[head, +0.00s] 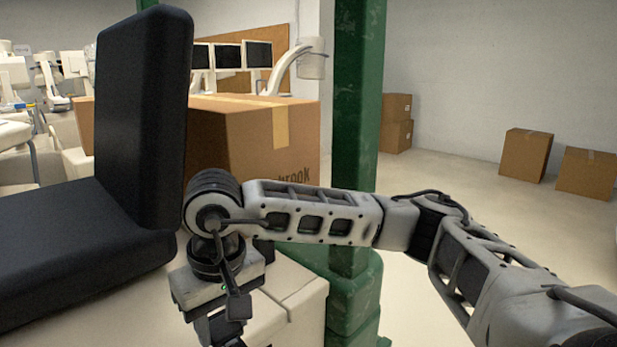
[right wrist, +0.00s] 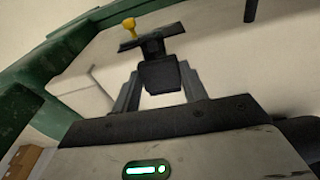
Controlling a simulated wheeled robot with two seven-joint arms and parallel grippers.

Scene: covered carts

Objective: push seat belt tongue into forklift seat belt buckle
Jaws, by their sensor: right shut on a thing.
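My right gripper (right wrist: 160,92) points down beside the black forklift seat (head: 75,245); the head view shows its body (head: 218,325) at the bottom edge, with the fingertips hidden. In the right wrist view its two grey fingers are shut on a dark block (right wrist: 160,75), which looks like the seat belt tongue. A wider dark piece (right wrist: 178,30) lies just beyond the block; I cannot tell whether it is part of the tongue or the buckle. I cannot clearly make out the buckle. My left gripper is not in view.
A small yellow knob (right wrist: 129,24) stands by the dark piece. A green post (head: 356,130) rises behind my right arm. A pale forklift body panel (head: 300,295) lies below it. A large cardboard box (head: 235,140) is behind the seat.

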